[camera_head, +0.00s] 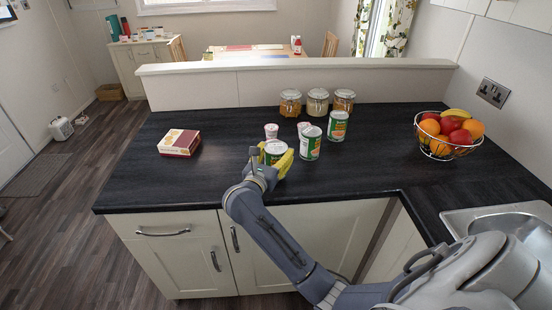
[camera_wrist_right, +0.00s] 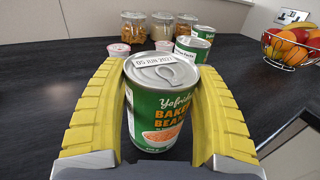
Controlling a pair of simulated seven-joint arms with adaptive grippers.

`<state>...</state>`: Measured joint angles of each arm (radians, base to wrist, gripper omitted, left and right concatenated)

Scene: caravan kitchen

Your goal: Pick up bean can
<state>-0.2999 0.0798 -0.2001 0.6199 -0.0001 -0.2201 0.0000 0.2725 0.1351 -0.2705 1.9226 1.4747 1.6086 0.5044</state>
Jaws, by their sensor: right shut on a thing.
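The bean can (camera_wrist_right: 162,105) is green and white with a silver ring-pull lid and a "Baked Beans" label. In the right wrist view it stands upright between the yellow fingers of my right gripper (camera_wrist_right: 162,110), which is shut on it. In the head view my right gripper (camera_head: 277,161) is at the front middle of the dark worktop, and the can (camera_head: 274,148) is partly hidden by it. I cannot tell whether the can's base touches the worktop. My left gripper is not in view.
Two more cans (camera_head: 310,143) (camera_head: 338,126) and small pots (camera_head: 271,131) stand just behind. Three glass jars (camera_head: 317,102) stand at the back. A box (camera_head: 179,142) lies left, a fruit bowl (camera_head: 447,148) and sink (camera_head: 500,218) are right. The worktop's left is mostly clear.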

